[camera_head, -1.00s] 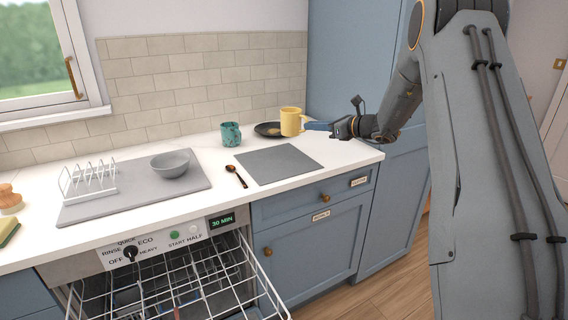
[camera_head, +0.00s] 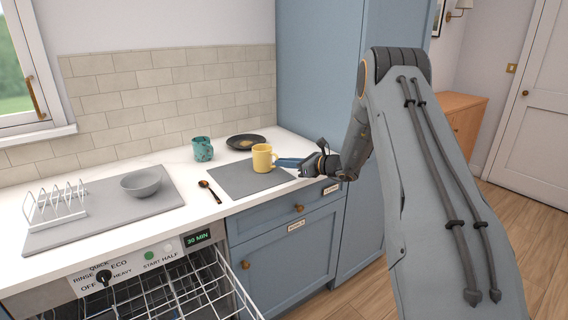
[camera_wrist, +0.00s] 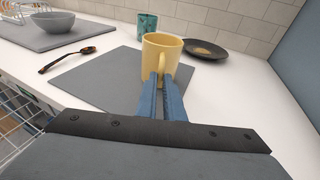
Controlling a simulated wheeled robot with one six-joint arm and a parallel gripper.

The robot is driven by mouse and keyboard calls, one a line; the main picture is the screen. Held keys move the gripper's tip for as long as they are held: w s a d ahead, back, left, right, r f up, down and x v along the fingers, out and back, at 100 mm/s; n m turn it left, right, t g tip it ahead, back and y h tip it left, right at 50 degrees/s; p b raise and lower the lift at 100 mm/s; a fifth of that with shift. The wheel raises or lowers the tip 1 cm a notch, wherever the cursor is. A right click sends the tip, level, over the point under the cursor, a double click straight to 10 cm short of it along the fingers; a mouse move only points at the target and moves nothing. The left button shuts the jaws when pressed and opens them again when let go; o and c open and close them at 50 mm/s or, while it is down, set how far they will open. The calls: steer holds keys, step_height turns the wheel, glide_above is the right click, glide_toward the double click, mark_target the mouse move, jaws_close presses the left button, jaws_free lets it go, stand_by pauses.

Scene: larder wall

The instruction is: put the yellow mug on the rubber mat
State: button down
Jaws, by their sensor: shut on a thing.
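The yellow mug (camera_head: 262,158) is upright over the right part of the grey rubber mat (camera_head: 232,181). My gripper (camera_head: 279,162) reaches in from the right and is shut on the mug's handle side. In the wrist view the mug (camera_wrist: 158,55) stands at the tips of the blue fingers (camera_wrist: 161,84), over the right part of the mat (camera_wrist: 95,78). I cannot tell whether the mug's base touches the mat; the fingers hide part of it.
A teal speckled mug (camera_head: 203,149) and a dark pan (camera_head: 246,141) stand behind the mat. A brown spoon (camera_head: 209,191) lies left of it. A grey bowl (camera_head: 141,182) and a white rack (camera_head: 55,203) sit on a larger grey mat. The open dishwasher rack (camera_head: 165,292) is below.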

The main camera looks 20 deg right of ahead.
steer(key=shift+f, duration=0.1)
steer(key=c, duration=2.3)
jaws_free()
steer(key=shift+f, duration=0.1)
steer(key=o, duration=0.4)
steer(key=shift+o, duration=0.2)
